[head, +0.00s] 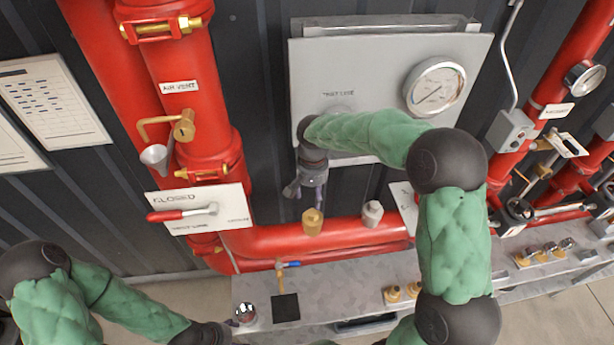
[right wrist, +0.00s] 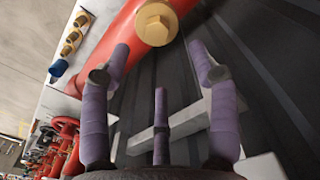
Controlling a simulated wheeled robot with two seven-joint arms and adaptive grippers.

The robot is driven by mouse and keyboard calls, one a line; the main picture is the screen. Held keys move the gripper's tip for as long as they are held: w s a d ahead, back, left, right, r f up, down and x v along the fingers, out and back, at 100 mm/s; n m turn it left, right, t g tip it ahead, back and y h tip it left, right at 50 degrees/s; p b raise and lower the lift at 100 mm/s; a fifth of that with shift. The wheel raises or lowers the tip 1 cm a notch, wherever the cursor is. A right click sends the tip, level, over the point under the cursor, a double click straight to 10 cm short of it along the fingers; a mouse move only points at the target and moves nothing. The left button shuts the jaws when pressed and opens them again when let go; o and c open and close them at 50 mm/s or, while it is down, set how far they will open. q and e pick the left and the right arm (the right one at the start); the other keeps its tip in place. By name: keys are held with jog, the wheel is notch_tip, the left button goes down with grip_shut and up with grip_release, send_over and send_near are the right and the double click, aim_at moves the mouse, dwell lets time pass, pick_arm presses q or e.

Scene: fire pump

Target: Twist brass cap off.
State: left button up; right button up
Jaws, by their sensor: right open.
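The brass cap (head: 312,220) sits on top of the red horizontal pipe (head: 285,238), left of a grey cap (head: 372,213). In the right wrist view a brass cap with a hex head (right wrist: 156,22) shows at the top centre, beyond the fingertips. My right gripper (head: 306,192) hangs just above and slightly left of the brass cap in the head view. Its purple fingers are spread open and empty in the right wrist view (right wrist: 160,50), apart from the cap. My left arm comes in at the lower left; its gripper is not visible.
A white panel with a gauge (head: 436,86) stands behind my right arm. A sign with a red-handled lever (head: 183,216) is at left. The grey bench (head: 345,285) below holds a black square (head: 286,308), a small hammer-like tool (head: 281,267) and brass fittings (head: 403,292).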

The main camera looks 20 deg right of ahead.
aim_at(313, 212)
jog(key=shift+d+r, duration=0.1)
jog(key=shift+d, duration=0.1)
jog(key=shift+s+f, duration=0.25)
jog(key=shift+f, duration=0.3)
jog(key=shift+s+f, duration=0.2)
jog(key=shift+f, duration=0.3)
jog(key=f, duration=0.6)
jog(key=shift+w+f, duration=0.3)
jog(key=shift+f, duration=0.65)
pick_arm(q)
jog(key=shift+s+r, duration=0.15)
jog(key=shift+r, duration=0.15)
